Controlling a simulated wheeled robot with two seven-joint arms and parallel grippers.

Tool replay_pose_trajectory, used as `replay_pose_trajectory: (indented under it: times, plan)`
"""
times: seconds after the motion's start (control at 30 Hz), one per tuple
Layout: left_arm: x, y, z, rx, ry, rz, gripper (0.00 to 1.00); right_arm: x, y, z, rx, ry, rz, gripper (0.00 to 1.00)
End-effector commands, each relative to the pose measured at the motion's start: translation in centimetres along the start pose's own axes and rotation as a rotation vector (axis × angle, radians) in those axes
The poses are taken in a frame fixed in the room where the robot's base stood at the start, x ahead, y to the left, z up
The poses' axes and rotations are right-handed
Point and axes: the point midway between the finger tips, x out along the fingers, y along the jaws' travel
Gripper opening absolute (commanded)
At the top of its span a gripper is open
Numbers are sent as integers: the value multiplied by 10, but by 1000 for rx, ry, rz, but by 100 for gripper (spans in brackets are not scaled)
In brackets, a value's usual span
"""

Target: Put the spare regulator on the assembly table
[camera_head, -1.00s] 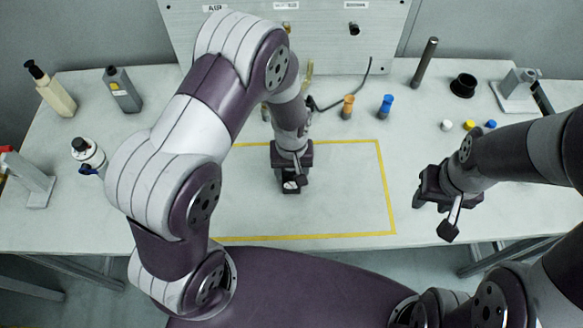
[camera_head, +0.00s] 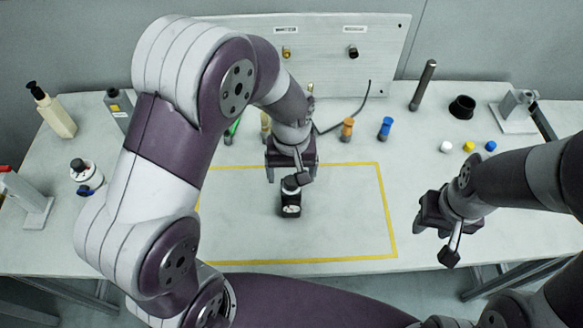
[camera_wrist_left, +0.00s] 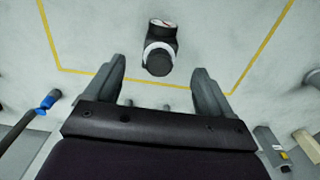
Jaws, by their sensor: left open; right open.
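The spare regulator, a small black body with a round knob and a white-faced gauge (camera_head: 291,210), stands on the assembly table (camera_head: 340,225) inside the yellow outline. In the left wrist view the regulator (camera_wrist_left: 160,32) lies beyond my fingertips, with clear table on both sides of it. My left gripper (camera_head: 291,178) is open and empty, just behind the regulator; its spread fingers also show in the left wrist view (camera_wrist_left: 160,72). They appear apart from the regulator. My right gripper (camera_head: 437,235) is open and empty, right of the outline.
A blue fitting (camera_head: 386,128) and an orange one (camera_head: 347,129) stand behind the outline. A dark cup (camera_head: 462,107), a dark rod (camera_head: 423,85) and small coloured caps are at the back right. Bottles (camera_head: 52,110) stand at the left. The outlined area is otherwise mostly clear.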

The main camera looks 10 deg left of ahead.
Motion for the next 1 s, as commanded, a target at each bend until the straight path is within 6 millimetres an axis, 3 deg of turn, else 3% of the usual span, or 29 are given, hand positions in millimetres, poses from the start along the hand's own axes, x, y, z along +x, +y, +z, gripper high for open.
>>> replay_pose_trajectory:
  times: [0.17, 0.4, 0.5, 1.0]
  plan:
    - [-23, -4, 1, 8, 4, 2, 83, 2, 0, 0, 0, 0, 0, 43]
    - [-49, -75, 42, 218, 86, 24, 83, 2, 0, 0, 0, 0, 0, 43]
    - [-51, -91, 57, 281, 111, 22, 83, 2, 0, 0, 0, 0, 0, 43]
    - [-51, -94, 62, 302, 115, 21, 83, 2, 0, 0, 0, 0, 0, 43]
